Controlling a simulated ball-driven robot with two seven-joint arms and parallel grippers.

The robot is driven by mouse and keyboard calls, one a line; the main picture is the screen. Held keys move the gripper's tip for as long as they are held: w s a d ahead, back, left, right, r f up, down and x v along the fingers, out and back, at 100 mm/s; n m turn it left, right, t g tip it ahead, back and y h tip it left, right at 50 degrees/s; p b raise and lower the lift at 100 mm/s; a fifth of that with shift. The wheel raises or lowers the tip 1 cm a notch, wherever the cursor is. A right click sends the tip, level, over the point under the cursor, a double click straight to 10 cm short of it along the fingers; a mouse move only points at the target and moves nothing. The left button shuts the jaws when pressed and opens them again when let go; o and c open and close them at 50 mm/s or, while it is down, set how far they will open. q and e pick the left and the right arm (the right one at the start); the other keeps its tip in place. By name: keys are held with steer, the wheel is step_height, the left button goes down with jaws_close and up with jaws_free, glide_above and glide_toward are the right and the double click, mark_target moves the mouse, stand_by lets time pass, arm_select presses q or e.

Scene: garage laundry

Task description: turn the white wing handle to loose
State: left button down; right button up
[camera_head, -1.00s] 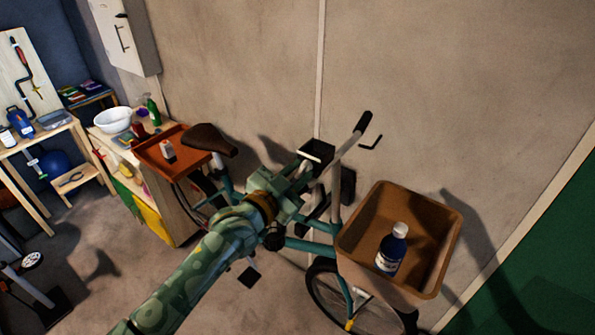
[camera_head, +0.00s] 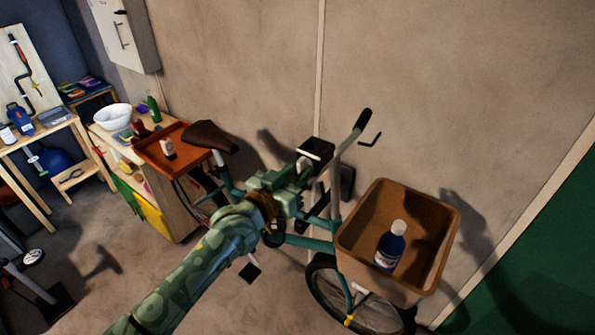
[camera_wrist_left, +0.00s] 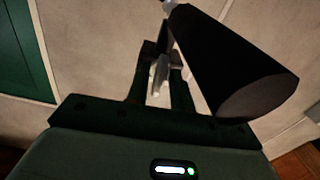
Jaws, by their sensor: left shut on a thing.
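The white wing handle (camera_wrist_left: 157,78) shows as a small pale piece between my left gripper's dark fingers in the left wrist view. My left gripper (camera_wrist_left: 161,62) is shut on it. In the head view my left gripper (camera_head: 306,176) is at the teal bicycle, beside the handlebar stem and below a black box (camera_head: 317,149). The gripper and arm hide the handle there, so its angle cannot be told. My right gripper is not in view.
The handlebar's black grip (camera_head: 362,119) rises close by and looms large in the left wrist view (camera_wrist_left: 235,70). A brown basket (camera_head: 449,237) holds a blue bottle (camera_head: 390,246). Behind the saddle (camera_head: 208,137) is an orange tray (camera_head: 150,152). The wall is close behind.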

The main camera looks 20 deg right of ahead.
arm_select(q)
steer(key=c, duration=1.5)
jaws_free()
steer(key=b+v, duration=0.1)
steer(key=v, duration=1.5)
steer(key=shift+s+a+f, duration=0.1)
steer(key=shift+a, duration=0.1)
